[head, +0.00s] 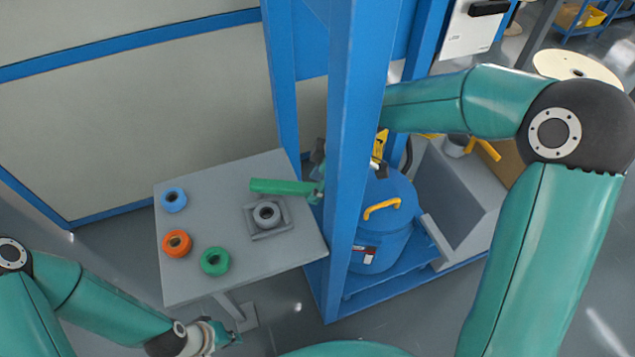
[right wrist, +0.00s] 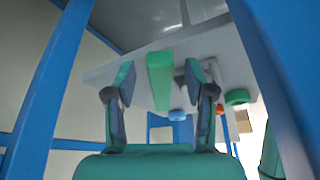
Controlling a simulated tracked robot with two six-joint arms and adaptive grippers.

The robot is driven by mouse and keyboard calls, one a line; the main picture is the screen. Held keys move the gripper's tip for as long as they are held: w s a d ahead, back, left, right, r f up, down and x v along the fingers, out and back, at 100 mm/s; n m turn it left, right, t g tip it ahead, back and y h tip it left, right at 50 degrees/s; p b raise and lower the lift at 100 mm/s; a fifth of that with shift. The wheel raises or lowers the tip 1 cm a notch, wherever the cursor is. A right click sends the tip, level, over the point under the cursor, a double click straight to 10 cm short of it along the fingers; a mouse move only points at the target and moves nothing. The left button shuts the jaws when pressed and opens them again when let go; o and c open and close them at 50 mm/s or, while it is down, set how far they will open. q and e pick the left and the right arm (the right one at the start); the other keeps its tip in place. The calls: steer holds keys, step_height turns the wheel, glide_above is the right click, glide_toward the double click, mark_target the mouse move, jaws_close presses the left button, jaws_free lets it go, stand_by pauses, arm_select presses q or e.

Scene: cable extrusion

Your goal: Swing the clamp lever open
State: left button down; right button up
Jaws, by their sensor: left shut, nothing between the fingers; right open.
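A green bar (head: 283,187), which looks like the clamp lever, sticks out to the left from the blue post, above the grey table. My right gripper (head: 317,175) is at the bar's right end, partly hidden behind the post. In the right wrist view my right gripper (right wrist: 160,70) is open. The green bar (right wrist: 160,82) shows between its two fingers, with a gap on each side; I cannot tell whether it lies at the fingers' depth. The bar's mount is hidden. My left gripper (head: 226,336) is shut and empty at the bottom, below the table.
The grey table (head: 205,285) carries blue (head: 174,200), orange (head: 177,243) and green (head: 215,262) rings and a grey ring on a square base (head: 252,222). The blue post (head: 350,130) stands close to my right arm. Behind it is a blue drum (head: 383,240) with a yellow handle.

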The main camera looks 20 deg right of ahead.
steer(key=shift+a+f, duration=0.1)
steer(key=shift+f, duration=0.1)
jaws_close()
steer(key=shift+w, duration=0.15)
